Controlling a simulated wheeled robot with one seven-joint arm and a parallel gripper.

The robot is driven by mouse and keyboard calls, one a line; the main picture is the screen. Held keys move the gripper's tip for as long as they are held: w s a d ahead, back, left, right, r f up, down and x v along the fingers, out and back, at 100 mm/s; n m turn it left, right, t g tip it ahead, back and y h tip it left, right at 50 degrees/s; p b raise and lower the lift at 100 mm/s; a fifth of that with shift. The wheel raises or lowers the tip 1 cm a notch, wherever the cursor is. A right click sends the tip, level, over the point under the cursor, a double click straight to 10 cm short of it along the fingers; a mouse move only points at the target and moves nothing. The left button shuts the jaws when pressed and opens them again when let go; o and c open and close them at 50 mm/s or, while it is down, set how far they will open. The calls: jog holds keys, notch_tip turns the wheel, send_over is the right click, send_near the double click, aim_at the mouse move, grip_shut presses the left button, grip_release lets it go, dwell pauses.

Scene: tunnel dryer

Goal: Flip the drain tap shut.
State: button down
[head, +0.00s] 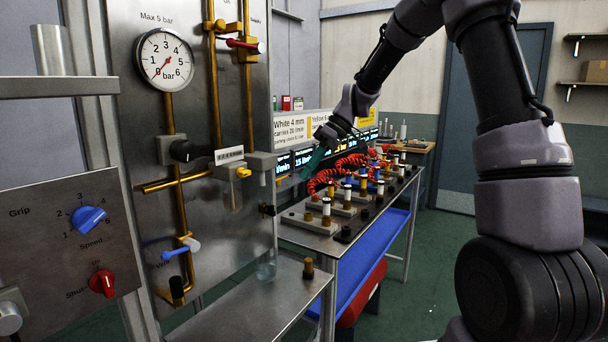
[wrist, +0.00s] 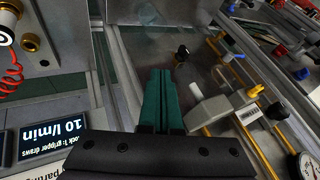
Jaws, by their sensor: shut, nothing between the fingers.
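No part in view carries a readable drain label, so I cannot tell for certain which is the drain tap. A small black-handled fitting (head: 268,210) sticks out at the panel's right edge, above a clear jar (head: 266,268). A black knob (wrist: 182,53) shows ahead and right of my fingers in the wrist view. A blue lever (head: 175,252) sits on the lower brass pipe, slightly tilted. My gripper (head: 313,162) is right of the panel, apart from these fittings. In the wrist view its teal fingers (wrist: 161,73) are together and empty.
The steel panel carries a gauge (head: 165,59), a red lever (head: 241,44), a yellow tap (head: 243,172) and brass pipes. A bench (head: 322,220) with several pegs and red coiled hoses stands to the right. A steel shelf (head: 245,305) lies below the panel.

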aim_at(271, 210)
jog(key=s+a+f, duration=0.4)
jog(key=a+f, duration=0.2)
jog(key=a, duration=0.1)
jog(key=shift+s, duration=0.1)
jog(key=shift+s+a+r+n+t+h, duration=0.2)
jog(key=shift+s+r+t+h, duration=0.1)
jog(key=shift+t+h, duration=0.25)
jog(key=shift+s+a+r+n+t+h, duration=0.15)
jog(key=shift+s+r+n+t+h, duration=0.1)
jog(key=shift+t+h, duration=0.25)
